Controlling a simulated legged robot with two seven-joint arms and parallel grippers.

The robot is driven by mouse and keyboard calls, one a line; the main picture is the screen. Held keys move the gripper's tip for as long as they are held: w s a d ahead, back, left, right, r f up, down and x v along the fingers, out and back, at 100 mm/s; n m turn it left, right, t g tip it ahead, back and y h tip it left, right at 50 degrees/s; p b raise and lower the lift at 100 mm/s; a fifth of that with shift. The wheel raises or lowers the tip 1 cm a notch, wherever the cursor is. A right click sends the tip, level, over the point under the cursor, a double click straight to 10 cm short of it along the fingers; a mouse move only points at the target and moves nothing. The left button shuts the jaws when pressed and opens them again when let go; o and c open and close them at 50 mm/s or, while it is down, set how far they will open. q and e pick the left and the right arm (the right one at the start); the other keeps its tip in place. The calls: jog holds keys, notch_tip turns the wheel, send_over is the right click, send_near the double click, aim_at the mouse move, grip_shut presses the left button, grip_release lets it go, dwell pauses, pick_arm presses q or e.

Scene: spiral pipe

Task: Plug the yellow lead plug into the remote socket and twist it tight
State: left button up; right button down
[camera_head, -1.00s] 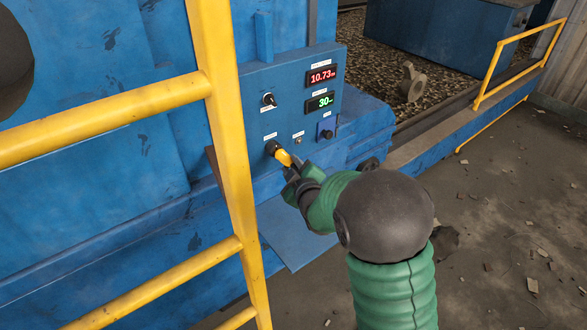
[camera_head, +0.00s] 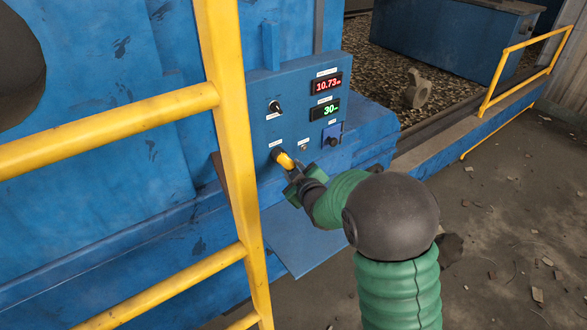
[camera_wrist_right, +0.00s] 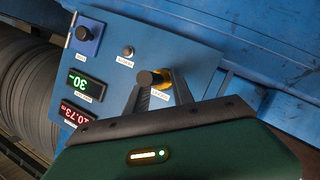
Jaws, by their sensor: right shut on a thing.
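The yellow lead plug (camera_head: 286,161) is at the dark remote socket (camera_head: 276,153) low on the left of the blue control panel. It meets the socket; its depth inside is hidden. My right gripper (camera_head: 297,176) is shut on the plug, from its lower right side. In the right wrist view, my gripper's two dark fingers (camera_wrist_right: 160,92) stand either side of a strip of yellow plug (camera_wrist_right: 155,90). A dark round-ended part (camera_wrist_right: 145,77) shows by the fingertips; I cannot tell what it is. My left gripper is not in view.
The panel (camera_head: 258,130) carries a selector knob (camera_head: 275,107), a red display (camera_head: 326,84), a green display (camera_head: 325,110), a small button (camera_head: 303,147) and a blue square fitting (camera_head: 333,135). A yellow railing (camera_head: 228,120) stands close on the left. A blue shelf (camera_head: 305,245) juts out below.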

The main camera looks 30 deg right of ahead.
jog(key=shift+d+r+m+y+p, duration=0.15)
jog(key=shift+m+y+p, duration=0.35)
jog(key=shift+m+p, duration=0.4)
jog(key=shift+s+m+g+y+p, duration=0.15)
jog(key=shift+m+g+y+p, duration=0.6)
jog(key=shift+p, duration=2.5)
jog(key=shift+d+m+y+p, duration=0.2)
jog(key=shift+m+y+p, duration=1.15)
jog(key=shift+p, duration=2)
jog(key=shift+d+m+y+p, duration=0.15)
jog(key=shift+m+y+p, duration=0.7)
jog(key=shift+p, duration=1.2)
jog(key=c, duration=1.5)
grip_release()
jog(key=shift+f+m+h, duration=0.25)
jog(key=o, duration=0.5)
jog(key=shift+w, duration=0.2)
